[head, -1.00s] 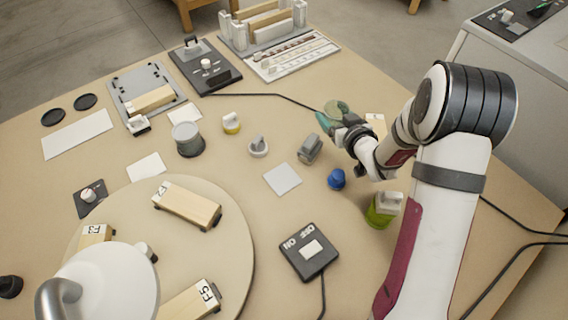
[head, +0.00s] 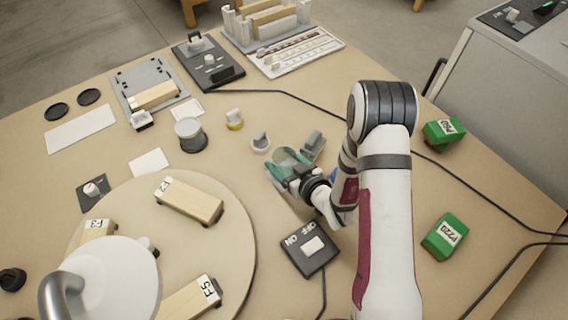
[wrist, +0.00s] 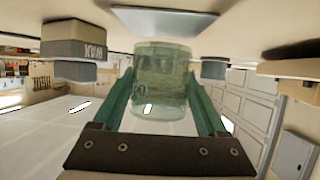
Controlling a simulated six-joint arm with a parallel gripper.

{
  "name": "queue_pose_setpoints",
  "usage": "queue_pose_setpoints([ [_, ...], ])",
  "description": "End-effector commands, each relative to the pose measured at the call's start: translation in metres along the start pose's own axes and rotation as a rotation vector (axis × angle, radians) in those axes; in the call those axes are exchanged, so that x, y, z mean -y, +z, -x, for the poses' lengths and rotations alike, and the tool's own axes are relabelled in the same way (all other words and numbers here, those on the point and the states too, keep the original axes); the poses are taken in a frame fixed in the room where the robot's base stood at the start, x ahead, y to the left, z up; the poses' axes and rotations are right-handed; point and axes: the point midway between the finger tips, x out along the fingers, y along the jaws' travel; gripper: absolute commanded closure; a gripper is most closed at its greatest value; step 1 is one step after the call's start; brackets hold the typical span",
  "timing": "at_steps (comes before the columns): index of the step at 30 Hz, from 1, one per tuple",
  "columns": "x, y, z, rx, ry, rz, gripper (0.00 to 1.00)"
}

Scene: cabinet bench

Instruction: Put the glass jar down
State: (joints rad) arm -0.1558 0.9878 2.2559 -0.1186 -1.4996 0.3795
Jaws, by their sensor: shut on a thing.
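The glass jar is clear and greenish; in the wrist view the jar (wrist: 162,75) stands between the two green fingers of my gripper (wrist: 165,100). In the head view the jar (head: 286,156) is at the tip of my gripper (head: 290,170), over the middle of the bench. My gripper is shut on the jar. A pale grey square plate (wrist: 165,18) shows just past the jar in the wrist view. My gripper hides that plate in the head view. I cannot tell whether the jar touches anything below it.
A grey block (head: 313,143) and a small grey knob-like piece (head: 260,142) stand close by the jar. An on/off switch box (head: 310,248) lies in front. A round board (head: 235,235) is at left. Two green boxes (head: 444,133) are at right.

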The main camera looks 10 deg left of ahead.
Motion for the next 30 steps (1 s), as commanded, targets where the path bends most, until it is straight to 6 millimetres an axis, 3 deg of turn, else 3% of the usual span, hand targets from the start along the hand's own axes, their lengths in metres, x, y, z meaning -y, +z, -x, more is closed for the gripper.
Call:
queue_pose_setpoints([
  [3,-0.001,0.014,-0.006,0.000,0.001,0.000,0.85],
  [13,-0.001,0.017,-0.007,-0.001,0.000,0.001,0.85],
  [14,-0.001,0.016,-0.007,-0.001,0.000,0.001,0.19],
  [17,-0.001,0.016,-0.007,-0.001,0.001,0.001,0.01],
  [25,-0.001,0.013,-0.004,-0.001,0.001,0.000,0.00],
  [30,-0.002,0.014,0.032,0.001,0.004,-0.003,0.00],
])
